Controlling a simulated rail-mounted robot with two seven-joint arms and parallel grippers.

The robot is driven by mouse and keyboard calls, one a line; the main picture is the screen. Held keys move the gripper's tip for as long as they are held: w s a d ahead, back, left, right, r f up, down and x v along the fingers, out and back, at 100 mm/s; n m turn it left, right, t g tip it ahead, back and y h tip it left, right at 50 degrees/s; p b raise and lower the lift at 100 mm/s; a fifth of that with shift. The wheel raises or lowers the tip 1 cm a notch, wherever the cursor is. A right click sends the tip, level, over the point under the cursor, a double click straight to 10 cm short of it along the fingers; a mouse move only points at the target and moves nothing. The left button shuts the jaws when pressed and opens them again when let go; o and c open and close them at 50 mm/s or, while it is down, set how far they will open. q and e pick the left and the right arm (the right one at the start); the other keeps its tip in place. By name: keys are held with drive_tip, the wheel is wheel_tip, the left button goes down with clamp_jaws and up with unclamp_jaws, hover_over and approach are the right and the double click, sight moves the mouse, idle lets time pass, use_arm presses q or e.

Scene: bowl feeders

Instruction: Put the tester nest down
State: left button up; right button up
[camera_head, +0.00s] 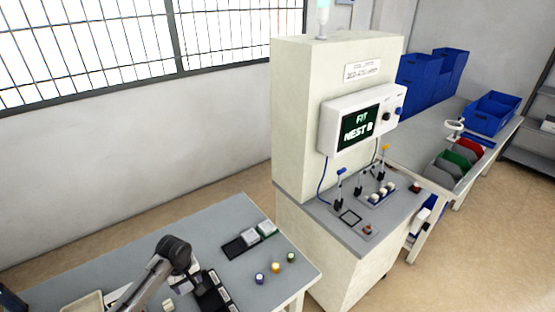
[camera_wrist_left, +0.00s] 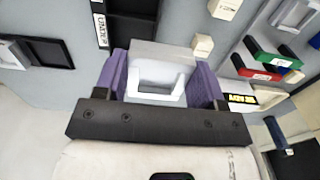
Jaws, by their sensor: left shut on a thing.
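My left gripper (camera_wrist_left: 160,68) has purple fingers on either side of a pale grey block with a white U-shaped pocket, which looks like the tester nest (camera_wrist_left: 158,82). It is shut on this nest, held over the grey table top. In the head view my left gripper (camera_head: 184,284) is low in the picture, above the front table, and the nest is not clear there. The tester (camera_head: 362,124) stands to the right, its screen reading "FIT NEST B". A dark square outline (camera_head: 350,217) marks its ledge. My right gripper is not in view.
Black labelled trays (camera_head: 213,292) lie beside my gripper on the front table (camera_head: 200,238). A dark rack with pale and green-edged pieces (camera_head: 250,238) and small purple, yellow and green-topped items (camera_head: 276,267) stand further right. In the wrist view, cream blocks (camera_wrist_left: 202,46) lie close by.

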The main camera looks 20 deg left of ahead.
use_arm(q)
drive_tip(key=shift+s+d, duration=0.15)
drive_tip(key=shift+d, duration=0.2)
drive_tip(key=s+d+r+m, duration=0.3)
drive_tip(key=d, duration=0.7)
drive_tip(key=s+d+r+m, duration=0.2)
drive_tip(key=s+d+m, duration=0.1)
drive_tip(key=d, duration=0.6)
drive_tip(key=s+d+r+m, duration=0.2)
drive_tip(key=d+r+m, duration=0.35)
drive_tip(key=r, duration=0.35)
drive_tip(key=w+a+r, duration=0.1)
drive_tip(key=w+r, duration=0.2)
drive_tip(key=r, duration=0.4)
drive_tip(key=w+r, duration=0.4)
drive_tip(key=r, duration=0.4)
drive_tip(key=s+r+p, duration=0.4)
drive_tip(key=r+p, duration=0.8)
drive_tip(key=p, duration=0.2)
drive_tip(key=s+r+p, duration=0.5)
drive_tip(key=r+p, duration=0.6)
drive_tip(key=p, duration=0.3)
drive_tip(key=shift+s+r+p, duration=0.15)
drive_tip(key=shift+r+p, duration=0.15)
drive_tip(key=shift+r, duration=0.05)
